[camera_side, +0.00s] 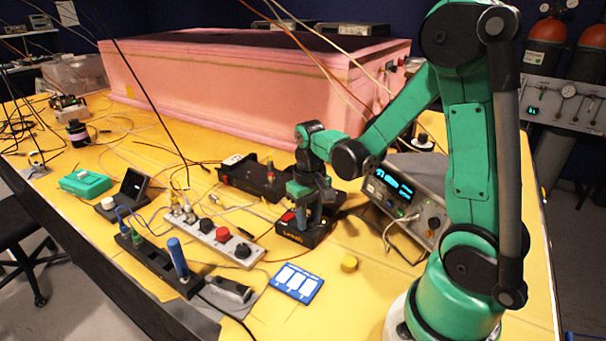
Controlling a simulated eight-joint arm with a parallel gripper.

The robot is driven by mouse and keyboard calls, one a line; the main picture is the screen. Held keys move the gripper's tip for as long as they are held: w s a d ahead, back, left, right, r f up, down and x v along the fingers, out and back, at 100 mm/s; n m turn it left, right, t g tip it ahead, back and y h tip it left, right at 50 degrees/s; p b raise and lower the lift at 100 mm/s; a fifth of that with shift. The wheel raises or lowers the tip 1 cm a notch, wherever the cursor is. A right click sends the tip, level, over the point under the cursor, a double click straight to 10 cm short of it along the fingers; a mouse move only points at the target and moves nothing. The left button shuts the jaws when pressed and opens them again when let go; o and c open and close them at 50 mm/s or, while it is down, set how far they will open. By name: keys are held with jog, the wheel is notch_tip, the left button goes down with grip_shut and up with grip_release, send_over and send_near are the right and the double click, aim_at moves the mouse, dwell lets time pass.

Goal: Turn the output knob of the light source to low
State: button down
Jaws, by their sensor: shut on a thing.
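A small black box (292,236) with yellow lettering on its front and a red part (288,216) on its top left sits on the yellow table. I take it to be the light source. My gripper (307,222) points down onto the top of this box and is shut on what appears to be its output knob. The fingers hide the knob, so its pointer and setting cannot be read.
A grey instrument with a lit blue display (394,186) stands close on the right. A white strip with knobs (220,235) and a black strip with a blue handle (178,258) lie to the left. A blue card (296,283) and yellow cap (349,264) lie in front. A pink foam enclosure (220,85) stands behind.

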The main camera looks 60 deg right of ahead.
aim_at(309, 220)
jog(key=shift+n, duration=2)
jog(key=c, duration=0.6)
grip_release()
jog(key=shift+r, duration=2.8)
